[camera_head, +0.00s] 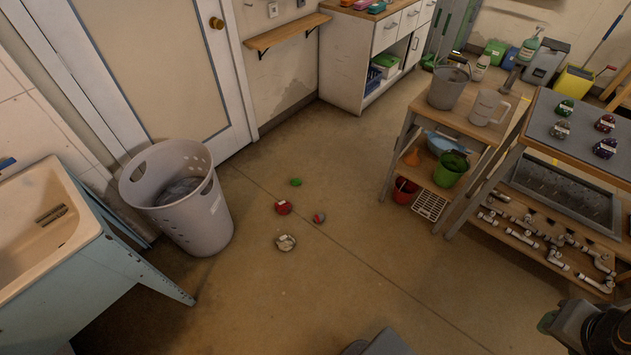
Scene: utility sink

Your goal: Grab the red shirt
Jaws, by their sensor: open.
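A small red bundle (284,207) with a pale label lies on the floor near the middle of the view. It looks like crumpled cloth, but it is too small to tell whether it is a shirt. My gripper (552,322) shows only partly at the lower right corner, dark and cut off by the frame. It is open, far from the red bundle on the floor, with no object seen in it.
A grey basket (208,225) with dark cloth stands left of the floor items. Green (296,182), red-and-grey (319,218) and pale (286,243) items lie near the red one. A sink (85,225) is at left, a wooden cart (462,128) at right.

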